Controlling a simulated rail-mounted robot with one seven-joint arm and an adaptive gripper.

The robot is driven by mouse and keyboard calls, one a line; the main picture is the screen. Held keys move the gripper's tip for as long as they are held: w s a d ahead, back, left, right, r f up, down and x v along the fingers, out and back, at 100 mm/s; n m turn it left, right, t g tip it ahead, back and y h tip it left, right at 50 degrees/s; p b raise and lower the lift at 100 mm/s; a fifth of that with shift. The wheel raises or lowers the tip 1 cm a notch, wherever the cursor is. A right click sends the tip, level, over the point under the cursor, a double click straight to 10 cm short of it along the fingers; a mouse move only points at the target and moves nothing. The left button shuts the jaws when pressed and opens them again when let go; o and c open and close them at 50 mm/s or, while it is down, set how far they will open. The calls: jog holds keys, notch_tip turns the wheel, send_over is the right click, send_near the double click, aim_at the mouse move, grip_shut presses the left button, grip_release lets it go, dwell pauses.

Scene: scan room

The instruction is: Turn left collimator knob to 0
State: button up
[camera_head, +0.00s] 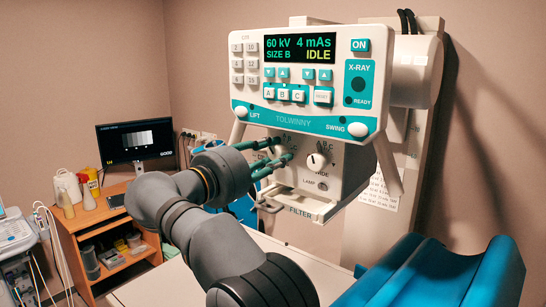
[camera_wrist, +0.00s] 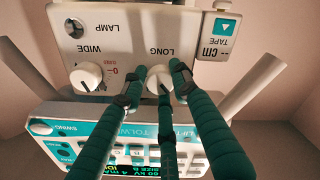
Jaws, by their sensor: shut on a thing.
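The left collimator knob, white and round under the label LONG in the upside-down wrist view (camera_wrist: 155,79), sits on the collimator's front face. My gripper (camera_wrist: 159,82) has its green fingers closed around this knob. In the head view my gripper (camera_head: 282,158) reaches the left part of the collimator face, and the fingers hide most of the left knob. The fingers also cover most of the scale around it, so I cannot read its setting. The right knob, labelled WIDE (camera_wrist: 87,77), is free; it also shows in the head view (camera_head: 317,162).
The control panel (camera_head: 300,122) is just above the knobs; its display (camera_head: 300,48) reads 60 kV, 4 mAs, SIZE B, IDLE. A filter tray (camera_head: 300,206) juts out below. A tape box (camera_wrist: 218,35) is beside the collimator. A blue padded rest (camera_head: 430,275) is at lower right.

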jog(key=n, duration=0.4)
jog(key=shift+f+n+p, duration=0.15)
jog(key=shift+n+p, duration=0.15)
jog(key=shift+p, duration=0.05)
jog(key=n+p, duration=0.1)
jog(key=n, duration=0.4)
jog(key=shift+n, duration=0.3)
jog(key=o, duration=1.1)
jog(key=shift+p, duration=0.3)
jog(key=shift+r, duration=0.2)
jog(key=v, duration=1.2)
